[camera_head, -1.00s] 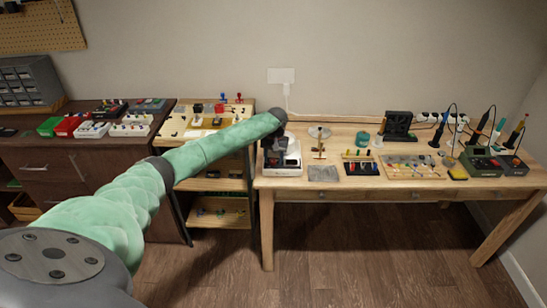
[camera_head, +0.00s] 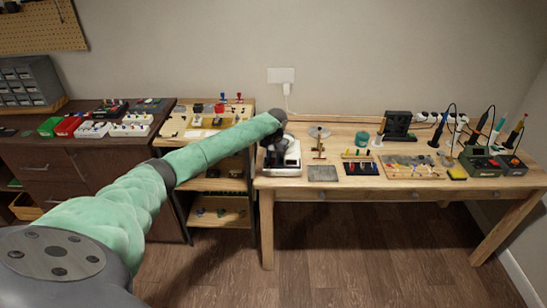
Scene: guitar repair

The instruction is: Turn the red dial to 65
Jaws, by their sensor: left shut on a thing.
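My left arm reaches across to the left end of the wooden workbench (camera_head: 345,187). Its dark left gripper (camera_head: 274,158) is over a white device (camera_head: 290,168) and covers much of it. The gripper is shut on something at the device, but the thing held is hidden. No red dial can be made out there, and no scale or number is readable. My right gripper is not in view.
A grey pad (camera_head: 322,173), a dark tray with coloured tools (camera_head: 361,168) and soldering stations (camera_head: 480,165) stand further right on the bench. A shelf unit (camera_head: 218,213) and a dark cabinet (camera_head: 85,180) stand to the left.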

